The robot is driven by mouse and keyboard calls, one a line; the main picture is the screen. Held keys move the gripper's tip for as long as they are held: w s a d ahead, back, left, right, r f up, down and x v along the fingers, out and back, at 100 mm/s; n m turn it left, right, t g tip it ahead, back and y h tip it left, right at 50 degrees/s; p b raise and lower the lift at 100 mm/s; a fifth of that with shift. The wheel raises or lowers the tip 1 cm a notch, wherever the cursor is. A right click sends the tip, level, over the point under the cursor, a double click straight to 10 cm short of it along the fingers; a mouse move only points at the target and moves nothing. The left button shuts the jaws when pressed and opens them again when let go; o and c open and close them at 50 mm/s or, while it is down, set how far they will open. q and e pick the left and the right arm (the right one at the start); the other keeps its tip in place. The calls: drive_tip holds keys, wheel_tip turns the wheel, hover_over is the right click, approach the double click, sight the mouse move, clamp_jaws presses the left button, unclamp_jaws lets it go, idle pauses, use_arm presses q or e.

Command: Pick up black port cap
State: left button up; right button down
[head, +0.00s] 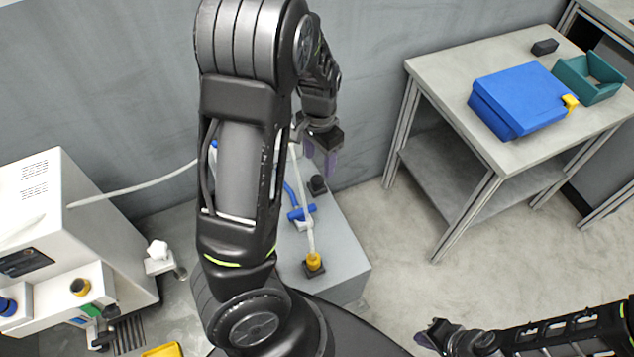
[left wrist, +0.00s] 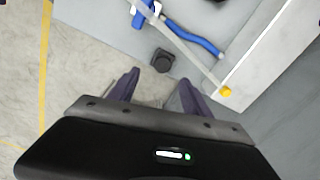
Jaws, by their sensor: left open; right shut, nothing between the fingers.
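The black port cap (head: 317,184) is a small dark piece on top of the grey box (head: 345,262) in the head view. In the left wrist view the cap (left wrist: 163,61) lies just beyond the fingertips, roughly in line with the gap between them. My left gripper (head: 322,158) is open and empty, above and close to the cap; its purple fingers (left wrist: 158,84) are spread on either side in the left wrist view. My right gripper (head: 432,335) is low at the right, far from the cap, shut and empty.
A blue valve handle (head: 301,213) and pale hose lie close to the cap. A yellow fitting (head: 314,262) stands at the box's front. A white machine (head: 110,225) is at left. A table (head: 440,88) at right holds a blue case (head: 522,98) and a teal bin (head: 588,92).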

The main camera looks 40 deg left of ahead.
sight(317, 179)
use_arm(q)
drive_tip(key=shift+f, duration=0.2)
drive_tip(key=shift+a+f, duration=0.1)
drive_tip(key=shift+f, duration=1.2)
drive_tip(key=shift+f, duration=0.1)
drive_tip(key=f, duration=0.2)
drive_tip(key=f+b, duration=0.1)
drive_tip(key=f, duration=0.2)
drive_tip(key=shift+s+a, duration=0.1)
drive_tip(key=shift+a, duration=0.1)
drive_tip(key=shift+c, duration=0.5)
clamp_jaws()
